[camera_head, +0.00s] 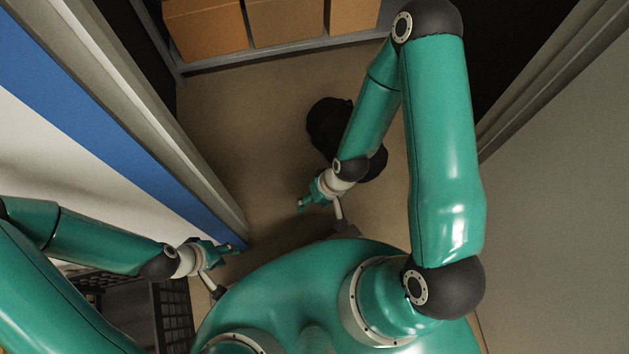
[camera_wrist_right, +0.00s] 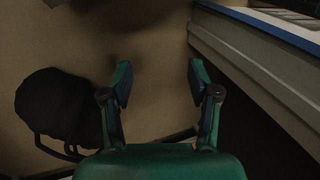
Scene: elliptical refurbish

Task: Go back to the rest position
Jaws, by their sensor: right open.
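My right gripper (camera_head: 309,201) hangs in the middle of the head view, at the end of the arm that bends down from the top. In the right wrist view my right gripper (camera_wrist_right: 159,84) shows two fingers spread apart with nothing between them. My left gripper (camera_head: 236,248) is at the lower left of the head view, close to the blue-edged wall end. Its fingers are too small and dark there to tell open from shut. No held object shows at either gripper.
A black rounded object (camera_head: 327,122) stands on the floor behind my right forearm; it also shows in the right wrist view (camera_wrist_right: 50,105). Cardboard boxes (camera_head: 205,28) sit on a shelf at the back. A doorway frame flanks both sides. A dark crate (camera_head: 172,312) is at lower left.

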